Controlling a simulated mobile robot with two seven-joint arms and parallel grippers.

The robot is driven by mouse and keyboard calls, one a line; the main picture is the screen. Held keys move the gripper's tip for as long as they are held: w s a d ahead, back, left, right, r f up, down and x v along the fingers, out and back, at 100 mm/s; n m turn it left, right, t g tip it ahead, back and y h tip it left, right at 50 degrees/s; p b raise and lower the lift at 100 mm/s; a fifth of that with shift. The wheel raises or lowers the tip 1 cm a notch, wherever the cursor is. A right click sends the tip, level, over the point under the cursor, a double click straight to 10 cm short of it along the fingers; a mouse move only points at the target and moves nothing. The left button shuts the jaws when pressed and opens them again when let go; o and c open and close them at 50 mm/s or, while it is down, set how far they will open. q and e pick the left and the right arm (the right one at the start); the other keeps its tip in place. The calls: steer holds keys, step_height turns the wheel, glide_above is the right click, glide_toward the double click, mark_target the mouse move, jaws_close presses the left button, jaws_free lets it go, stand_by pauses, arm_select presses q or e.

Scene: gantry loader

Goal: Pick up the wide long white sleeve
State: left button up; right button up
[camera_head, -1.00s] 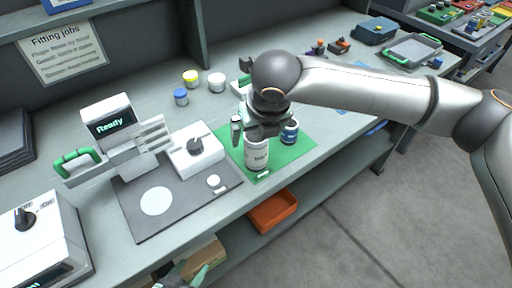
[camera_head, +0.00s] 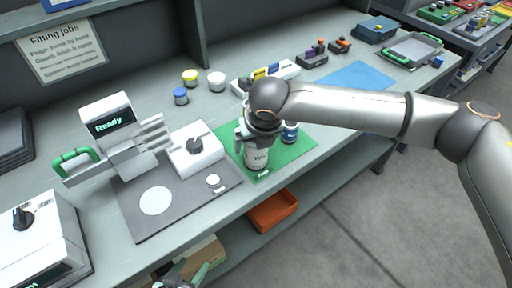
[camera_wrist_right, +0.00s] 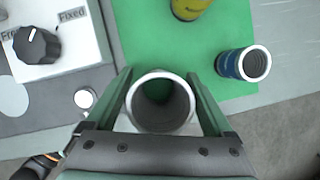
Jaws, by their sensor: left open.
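The wide white sleeve (camera_head: 257,157) stands upright on the green mat, with dark lettering on its side. In the right wrist view I look down into its round open top (camera_wrist_right: 161,102). My right gripper (camera_head: 252,134) is over the sleeve from above. In the wrist view its two green fingers (camera_wrist_right: 160,85) stand on either side of the sleeve, apart, with little room between them and its wall. Contact is hard to make out. My left gripper (camera_head: 190,276) is open and empty at the bottom edge of the head view, below the bench front.
A blue-banded white sleeve (camera_head: 290,132) stands close by on the green mat (camera_head: 297,148); it also shows in the wrist view (camera_wrist_right: 243,64). A yellow piece (camera_wrist_right: 188,8) is on the mat too. A white knob box (camera_head: 195,155) stands left. A blue mat (camera_head: 358,75) lies clear.

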jaws_close()
stand_by(0.5)
steer(key=shift+r, duration=0.1)
